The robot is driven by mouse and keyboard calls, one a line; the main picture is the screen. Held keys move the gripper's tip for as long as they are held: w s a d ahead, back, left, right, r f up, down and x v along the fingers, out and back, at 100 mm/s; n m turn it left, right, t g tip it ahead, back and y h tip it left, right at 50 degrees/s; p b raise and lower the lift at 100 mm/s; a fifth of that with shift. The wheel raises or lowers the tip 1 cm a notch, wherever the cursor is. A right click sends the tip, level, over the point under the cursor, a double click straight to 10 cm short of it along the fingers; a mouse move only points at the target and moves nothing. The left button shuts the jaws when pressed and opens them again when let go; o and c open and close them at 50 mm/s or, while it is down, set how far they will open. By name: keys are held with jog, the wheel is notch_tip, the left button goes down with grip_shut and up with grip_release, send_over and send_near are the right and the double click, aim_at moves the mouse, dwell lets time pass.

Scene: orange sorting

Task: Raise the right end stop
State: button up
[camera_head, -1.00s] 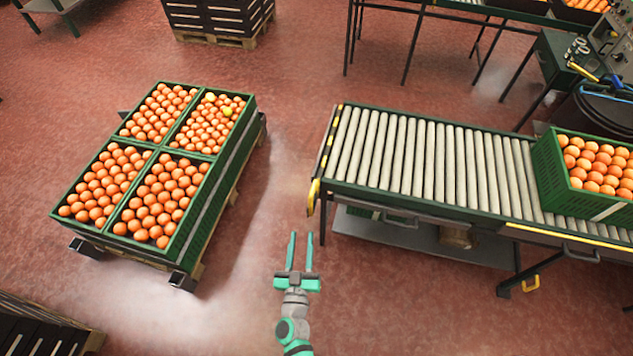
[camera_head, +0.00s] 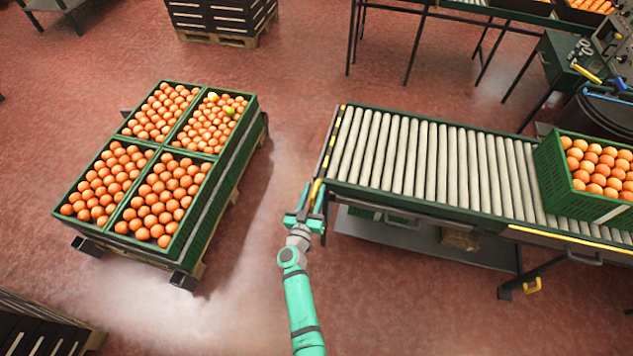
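A yellow-and-black striped end stop (camera_head: 332,145) runs along the left end of the roller conveyor (camera_head: 440,165). A yellow handle (camera_head: 316,189) sits at its near end, by the conveyor's near left corner. My gripper (camera_head: 312,194) is at this handle, with its two green fingers apart. The handle shows between or just beside the fingers; I cannot tell if they touch it. The gripper's body hides part of the handle's lower end. From this height I cannot tell exactly how high the stop sits against the rollers.
A green crate of oranges (camera_head: 541,182) sits at the right on the rollers; the rollers left of it are empty. Several full crates stand on a pallet (camera_head: 232,196) at the left. Floor (camera_head: 235,290) between pallet and conveyor is clear. A dark crate stack (camera_head: 45,335) is at lower left.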

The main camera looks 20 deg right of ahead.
aim_at(317, 185)
jog(key=x, duration=0.2)
jog(key=shift+w+d, duration=0.2)
jog(key=shift+d, duration=0.15)
jog(key=shift+w+d, duration=0.3)
jog(key=shift+w, duration=0.35)
grip_shut()
